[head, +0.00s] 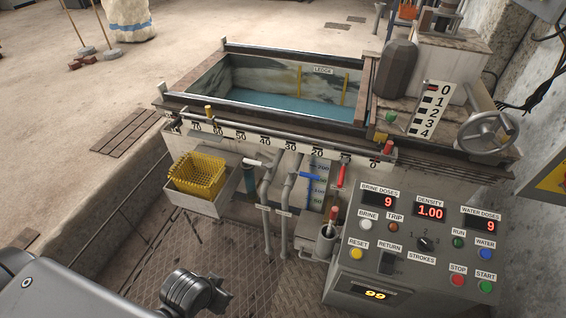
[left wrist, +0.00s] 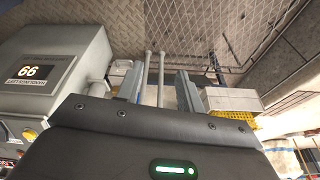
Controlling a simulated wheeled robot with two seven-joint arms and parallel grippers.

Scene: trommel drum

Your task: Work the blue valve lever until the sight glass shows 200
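The blue valve lever (head: 307,176) sticks out sideways at the top of a grey pipe, between a white lever (head: 254,163) and a red lever (head: 342,173). Just behind it is the sight glass (head: 316,190), a pale upright panel with blue marks; its level is too small to read for certain. My left gripper (left wrist: 157,85) is open in the left wrist view, its two grey fingers apart with nothing held; the pipes (left wrist: 154,65) show beyond the gap. In the head view my left arm is at the lower left, apart from the levers. My right gripper is not in view.
A control panel (head: 415,255) with buttons and displays stands right of the pipes. A yellow basket (head: 197,174) sits in a pale box at left. A tank (head: 290,95) with blue-green liquid and a numbered rail (head: 270,138) is behind. A handwheel (head: 486,132) is at right.

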